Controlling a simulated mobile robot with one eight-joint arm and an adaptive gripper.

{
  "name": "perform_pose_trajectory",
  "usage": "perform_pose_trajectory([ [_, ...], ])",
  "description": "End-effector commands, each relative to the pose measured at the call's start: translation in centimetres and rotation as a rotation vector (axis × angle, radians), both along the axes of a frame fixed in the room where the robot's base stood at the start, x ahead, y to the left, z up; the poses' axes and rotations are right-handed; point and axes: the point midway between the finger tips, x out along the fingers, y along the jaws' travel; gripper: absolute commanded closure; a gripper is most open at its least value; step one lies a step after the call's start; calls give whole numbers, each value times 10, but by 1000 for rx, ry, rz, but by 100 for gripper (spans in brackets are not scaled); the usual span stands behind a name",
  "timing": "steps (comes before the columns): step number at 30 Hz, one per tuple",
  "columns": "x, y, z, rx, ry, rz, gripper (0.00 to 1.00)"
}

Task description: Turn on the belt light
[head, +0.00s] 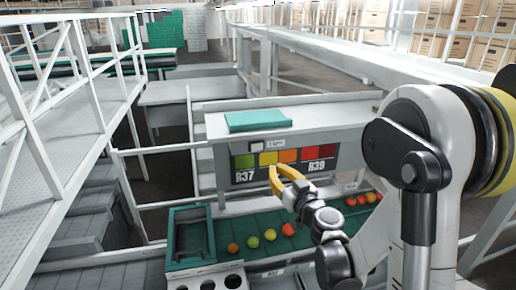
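My gripper (277,169) has two yellow fingers and is in front of the colour chart panel (234,178). The fingers are spread apart with nothing between them, so it looks open. A small white square (257,147) sits on the panel's upper edge, beside a small white label (274,143) whose print is too small to read surely. The square may be a light switch, but I cannot tell its position. The fingertips appear below and right of it in the picture; I cannot tell the gap in depth. No lit lamp is plain to see.
Several tomatoes (270,235) in different colours lie on the green belt (310,240) below. A green tray (190,240) stands at the belt's left. A green folded item (258,120) lies on the shelf (330,113) above the panel. White railings (130,60) are at the left.

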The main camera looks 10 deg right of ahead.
Motion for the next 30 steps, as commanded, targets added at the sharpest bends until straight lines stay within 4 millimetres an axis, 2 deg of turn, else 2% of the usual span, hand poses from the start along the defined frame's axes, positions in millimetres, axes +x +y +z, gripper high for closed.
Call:
perform_pose_trajectory([
  [5, 10, 2, 1, 0, 0, 2, 100],
  [8, 26, 6, 1, 0, 0, 3, 100],
  [21, 113, 21, 2, 0, 0, 2, 100],
  [25, 129, 23, 1, 0, 0, 1, 100],
  [30, 137, 25, 1, 0, 0, 1, 100],
])
